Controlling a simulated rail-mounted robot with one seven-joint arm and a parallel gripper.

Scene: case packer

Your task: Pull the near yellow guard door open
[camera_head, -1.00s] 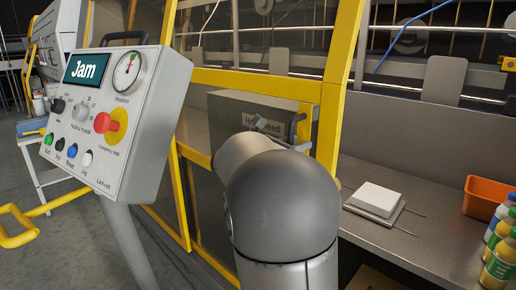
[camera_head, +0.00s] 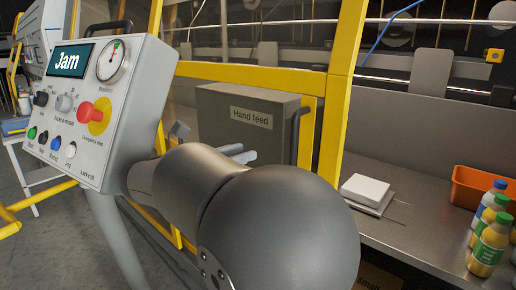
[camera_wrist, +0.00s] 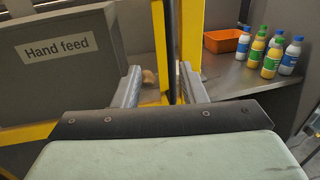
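The near yellow guard door (camera_head: 307,132) stands beside a yellow post and looks shut. Its dark vertical handle (camera_head: 296,133) is on the door's right edge. My gripper (camera_head: 218,146) is left of the handle in the head view, partly hidden by my arm. In the wrist view my gripper (camera_wrist: 160,82) is open, with one finger on each side of the handle (camera_wrist: 172,50) in the picture. The fingers do not close on it. I cannot tell whether the handle is within their reach.
A control panel (camera_head: 110,110) reading "Jam" stands at the left, near my arm. A grey "Hand feed" box (camera_head: 225,105) is behind the door. The steel counter (camera_head: 405,215) at right holds a white block (camera_head: 366,188), an orange bin (camera_head: 470,188) and several bottles (camera_head: 490,245).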

